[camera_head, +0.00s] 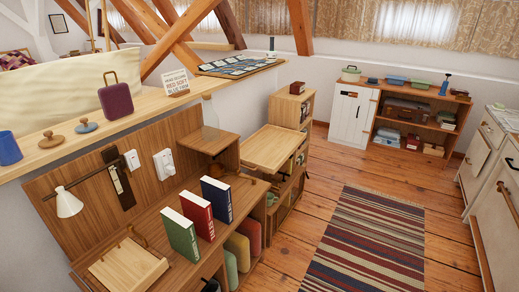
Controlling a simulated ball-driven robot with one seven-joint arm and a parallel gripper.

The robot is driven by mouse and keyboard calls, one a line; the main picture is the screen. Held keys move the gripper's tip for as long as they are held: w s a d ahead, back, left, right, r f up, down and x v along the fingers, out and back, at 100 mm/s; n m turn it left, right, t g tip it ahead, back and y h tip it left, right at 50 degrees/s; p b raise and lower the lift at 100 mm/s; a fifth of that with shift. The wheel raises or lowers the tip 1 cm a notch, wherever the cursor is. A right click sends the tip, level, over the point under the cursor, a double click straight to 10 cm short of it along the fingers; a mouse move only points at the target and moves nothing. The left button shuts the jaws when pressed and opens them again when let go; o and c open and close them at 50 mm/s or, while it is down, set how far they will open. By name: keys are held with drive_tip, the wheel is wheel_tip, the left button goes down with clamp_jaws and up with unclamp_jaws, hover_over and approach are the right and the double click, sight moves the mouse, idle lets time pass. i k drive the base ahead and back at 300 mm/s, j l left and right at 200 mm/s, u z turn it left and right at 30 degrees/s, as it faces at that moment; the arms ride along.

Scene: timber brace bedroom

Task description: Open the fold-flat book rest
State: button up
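A pale wooden panel that looks like the book rest (126,267) lies low on the brown wooden desk (172,228) at the lower left. It appears nearly flat, with a thin brown curved piece at its back edge. From here I cannot tell how its parts are hinged. Green, red and blue books (216,198) stand upright on the desk to its right, apart from it. My gripper is not in this view.
A white wall lamp (68,203) overhangs the desk above the panel. A wooden tray-like top (268,147) sits on the shelving beyond the books. The striped rug (370,245) and plank floor to the right are clear.

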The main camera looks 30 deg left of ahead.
sight(128, 267)
drive_tip(key=i+l+u, duration=0.15)
drive_tip(key=u, duration=0.3)
drive_tip(key=i+l+u, duration=0.25)
drive_tip(key=u, duration=0.2)
drive_tip(key=i+l+u, duration=0.3)
drive_tip(key=u, duration=0.15)
drive_tip(key=i+l+u, duration=0.15)
drive_tip(key=l+u, duration=0.6)
drive_tip(key=l, duration=0.65)
drive_tip(key=l+u, duration=0.35)
drive_tip(key=l, duration=0.65)
